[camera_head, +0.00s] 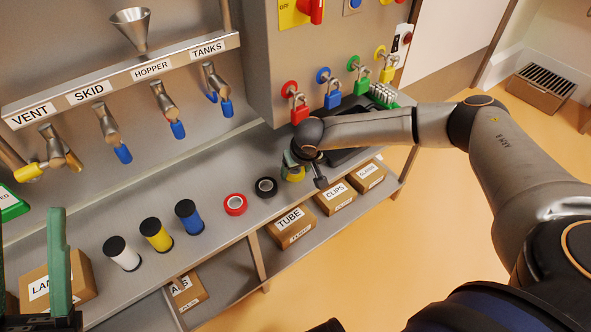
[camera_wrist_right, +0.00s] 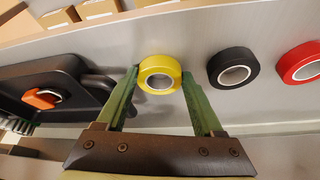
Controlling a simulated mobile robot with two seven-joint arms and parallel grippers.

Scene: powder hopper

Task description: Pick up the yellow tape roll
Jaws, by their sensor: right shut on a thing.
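The yellow tape roll (camera_head: 295,175) is on the grey bench, mostly covered by my right gripper (camera_head: 291,166) in the head view. In the right wrist view the yellow roll (camera_wrist_right: 160,64) sits between the two green fingertips, with its white core showing. The right gripper is shut on it, one finger at each side. I cannot make out any gap between roll and bench. My left gripper (camera_head: 31,215) is at the lower left of the head view, its green fingers apart and nothing seen between them.
A black tape roll (camera_head: 266,187) and a red tape roll (camera_head: 235,204) lie close beside the yellow one. White, yellow and blue cylinders stand further left. A dark tray (camera_head: 350,145) is behind the gripper. Labelled boxes (camera_head: 290,228) sit below the bench edge.

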